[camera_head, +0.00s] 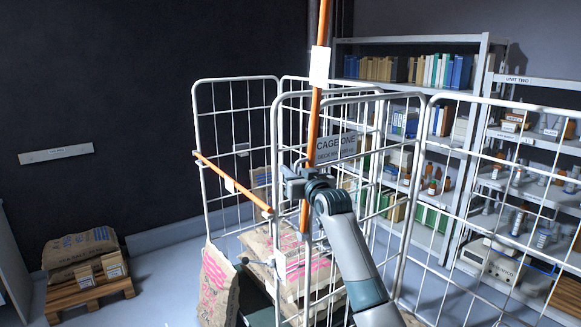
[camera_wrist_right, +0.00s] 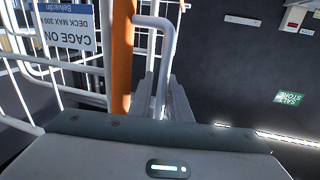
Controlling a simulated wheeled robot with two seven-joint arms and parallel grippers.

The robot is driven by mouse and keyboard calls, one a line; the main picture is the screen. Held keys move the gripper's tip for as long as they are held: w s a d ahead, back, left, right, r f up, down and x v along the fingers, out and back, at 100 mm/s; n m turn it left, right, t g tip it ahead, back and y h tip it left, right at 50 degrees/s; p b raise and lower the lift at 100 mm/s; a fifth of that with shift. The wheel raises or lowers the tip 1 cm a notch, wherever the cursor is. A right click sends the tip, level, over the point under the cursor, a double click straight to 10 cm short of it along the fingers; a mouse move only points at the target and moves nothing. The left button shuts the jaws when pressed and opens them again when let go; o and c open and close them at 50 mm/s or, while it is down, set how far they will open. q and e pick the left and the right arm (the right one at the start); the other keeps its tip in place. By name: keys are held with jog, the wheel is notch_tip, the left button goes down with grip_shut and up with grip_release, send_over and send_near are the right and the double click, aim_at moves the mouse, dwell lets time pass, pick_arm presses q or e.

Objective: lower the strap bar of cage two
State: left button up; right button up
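A long orange strap bar (camera_head: 314,125) stands nearly upright at the middle cage (camera_head: 236,80), with a white tag near its top. A second orange bar (camera_head: 234,184) slopes down to the right across the cage's left side. My right gripper (camera_head: 291,182) is beside the upright bar, near its lower part. In the right wrist view its fingers (camera_wrist_right: 166,98) are closed around a white bent handle (camera_wrist_right: 160,60), beside the orange bar (camera_wrist_right: 122,55). A sign reading CAGE ONE (camera_head: 336,147) hangs behind the bar. No plate for cage two is readable. My left gripper is out of view.
Printed sacks (camera_head: 218,287) lie in and at the cage. Shelves (camera_head: 415,95) stand behind. A pallet (camera_head: 88,297) with sacks is at the left; floor between is clear.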

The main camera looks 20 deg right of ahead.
jog(key=shift+w, duration=0.35)
grip_shut()
